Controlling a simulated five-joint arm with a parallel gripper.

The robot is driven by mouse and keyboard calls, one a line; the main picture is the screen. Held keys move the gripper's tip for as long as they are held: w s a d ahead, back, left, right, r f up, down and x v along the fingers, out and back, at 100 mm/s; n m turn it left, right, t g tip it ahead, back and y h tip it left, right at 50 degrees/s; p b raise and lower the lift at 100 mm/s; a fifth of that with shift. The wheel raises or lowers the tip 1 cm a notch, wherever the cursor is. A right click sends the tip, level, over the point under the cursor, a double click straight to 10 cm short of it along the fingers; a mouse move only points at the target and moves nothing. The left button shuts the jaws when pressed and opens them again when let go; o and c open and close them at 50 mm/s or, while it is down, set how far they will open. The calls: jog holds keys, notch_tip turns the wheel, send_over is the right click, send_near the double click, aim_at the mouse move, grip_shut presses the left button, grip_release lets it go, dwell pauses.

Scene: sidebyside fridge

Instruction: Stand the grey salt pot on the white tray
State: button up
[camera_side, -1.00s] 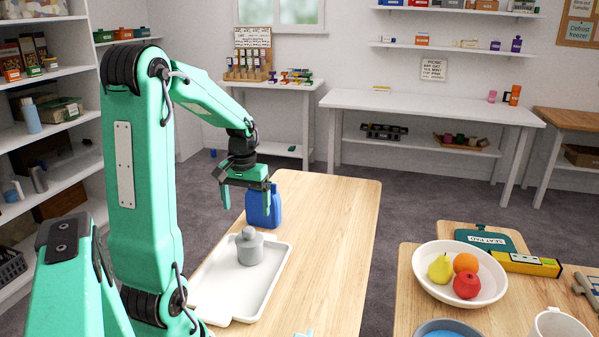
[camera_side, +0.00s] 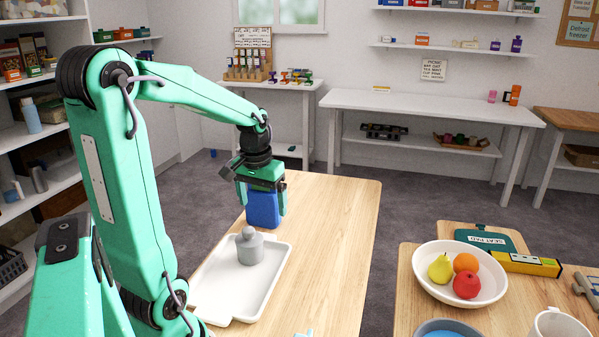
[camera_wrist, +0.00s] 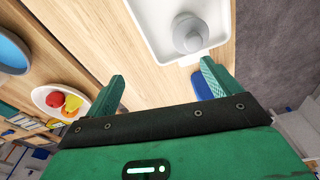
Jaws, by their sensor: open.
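The grey salt pot (camera_side: 250,247) stands upright on the white tray (camera_side: 222,293), towards its far end. In the wrist view the pot (camera_wrist: 190,34) stands on the tray (camera_wrist: 156,38) near the top of the picture. My gripper (camera_side: 262,207) is open and empty. It is beyond the pot and above it, apart from it, with its fingers around or in front of the blue container; I cannot tell which from the side.
A blue container (camera_side: 262,209) stands just past the tray's far end, partly hidden by my gripper. It also shows by a fingertip in the wrist view (camera_wrist: 201,88). The wooden table (camera_side: 338,235) is clear on the right. A fruit bowl (camera_side: 428,286) stands on another table.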

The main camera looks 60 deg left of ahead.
jog(key=s+d+r+m+t, duration=0.2)
jog(key=d+m, duration=0.1)
jog(key=d, duration=0.6)
jog(key=s+d+r+m+t, duration=0.2)
jog(key=d+r+m, duration=0.1)
jog(key=d, duration=0.7)
jog(key=shift+s+r+m+t+h, duration=0.3)
jog(key=shift+s+m, duration=0.05)
jog(key=shift+m, duration=0.15)
jog(key=shift+d, duration=0.1)
